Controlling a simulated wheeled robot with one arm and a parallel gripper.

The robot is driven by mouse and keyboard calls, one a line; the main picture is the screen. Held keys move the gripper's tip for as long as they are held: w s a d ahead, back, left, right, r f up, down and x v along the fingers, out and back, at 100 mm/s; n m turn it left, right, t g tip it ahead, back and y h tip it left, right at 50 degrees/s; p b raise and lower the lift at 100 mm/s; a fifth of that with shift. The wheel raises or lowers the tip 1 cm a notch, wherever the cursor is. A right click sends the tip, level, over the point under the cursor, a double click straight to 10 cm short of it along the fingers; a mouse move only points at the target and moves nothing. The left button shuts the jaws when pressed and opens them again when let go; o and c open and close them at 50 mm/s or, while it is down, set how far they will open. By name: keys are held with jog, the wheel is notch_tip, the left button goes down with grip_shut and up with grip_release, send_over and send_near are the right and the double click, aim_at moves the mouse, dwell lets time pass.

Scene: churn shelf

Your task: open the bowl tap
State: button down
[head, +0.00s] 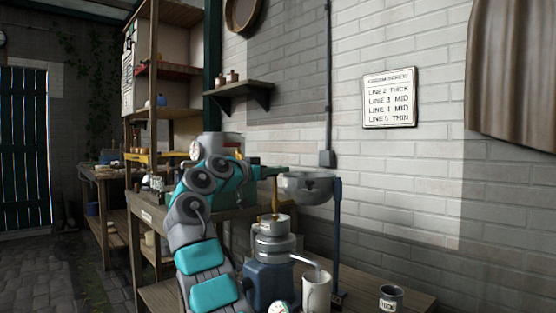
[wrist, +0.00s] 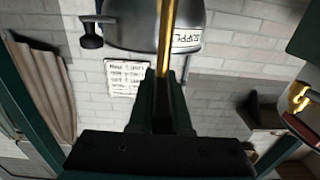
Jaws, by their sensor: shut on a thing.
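The grey metal bowl (head: 308,188) stands on a blue post above the churn machine (head: 275,240). In the wrist view the bowl (wrist: 150,28) fills the top, with a label reading "SUPPL" at its right. A thin brass rod (head: 275,197), apparently part of the bowl tap, hangs at the bowl's left side above the machine. My gripper (head: 278,174) is beside the bowl and shut on this rod. In the wrist view the rod (wrist: 167,35) runs down between my fingers (wrist: 163,100). The fingers hide its held part, and I cannot tell the tap's setting.
A light cup (head: 316,292) stands under the machine's spout, and a dark labelled cup (head: 390,298) stands farther right on the bench. The blue post (head: 337,235) rises close right of the machine. A wall sign (head: 389,97) hangs behind.

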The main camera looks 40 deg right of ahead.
jog(key=shift+m+g, duration=0.3)
jog(key=c, duration=0.9)
grip_release()
jog(key=shift+o, duration=0.2)
jog(key=a+b, duration=0.1)
jog(key=a, duration=0.7)
jog(key=shift+s, duration=0.25)
